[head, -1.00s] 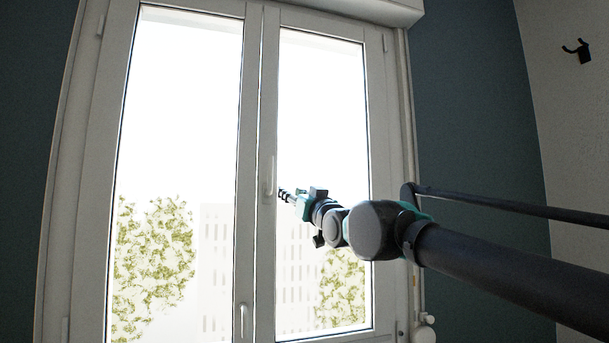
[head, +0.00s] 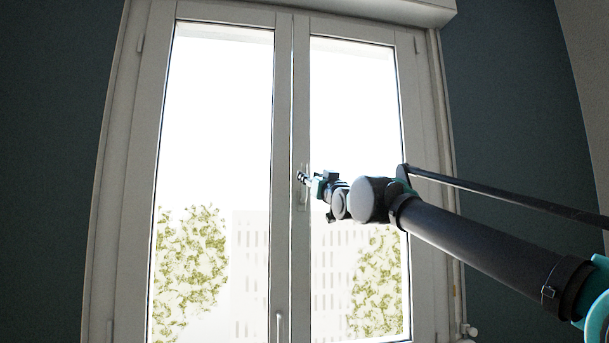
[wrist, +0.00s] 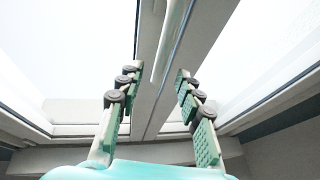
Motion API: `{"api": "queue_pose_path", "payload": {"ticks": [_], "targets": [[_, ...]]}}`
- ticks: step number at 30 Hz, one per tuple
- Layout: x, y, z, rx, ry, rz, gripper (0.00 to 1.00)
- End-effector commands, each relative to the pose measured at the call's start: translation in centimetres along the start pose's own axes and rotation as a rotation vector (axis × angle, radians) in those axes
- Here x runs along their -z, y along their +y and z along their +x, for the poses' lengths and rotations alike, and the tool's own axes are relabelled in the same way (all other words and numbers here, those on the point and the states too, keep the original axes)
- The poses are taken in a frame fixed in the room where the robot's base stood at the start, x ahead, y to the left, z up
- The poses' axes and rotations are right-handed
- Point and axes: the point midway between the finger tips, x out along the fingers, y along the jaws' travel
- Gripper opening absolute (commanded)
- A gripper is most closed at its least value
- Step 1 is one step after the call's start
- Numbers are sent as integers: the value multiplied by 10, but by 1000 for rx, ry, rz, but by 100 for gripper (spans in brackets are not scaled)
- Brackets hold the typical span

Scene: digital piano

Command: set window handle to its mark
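The white window handle (head: 304,198) is on the middle frame of the window, pointing roughly up and down. My gripper (head: 302,177) is in front of its upper part and hides some of it in the head view. In the wrist view my gripper (wrist: 160,72) is open, its two green padded fingers apart. The handle (wrist: 168,42) shows as a pale bar beyond the fingertips, in line with the gap between them. No contact shows. I cannot make out a mark in either view.
A second, lower handle (head: 279,325) is on the window's middle frame. Glass panes (head: 220,120) lie on both sides. A roller-shutter box (head: 400,10) is above, and a dark wall (head: 510,130) stands to the right.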

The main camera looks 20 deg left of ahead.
Motion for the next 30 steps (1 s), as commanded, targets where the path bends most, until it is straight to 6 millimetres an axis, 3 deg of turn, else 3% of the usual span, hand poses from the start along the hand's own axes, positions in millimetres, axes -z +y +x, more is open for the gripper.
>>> {"api": "queue_pose_path", "payload": {"ticks": [9,23,30], "targets": [[0,0,40,0,0,0,36],[0,0,49,0,0,0,36],[0,0,49,0,0,0,9]]}}
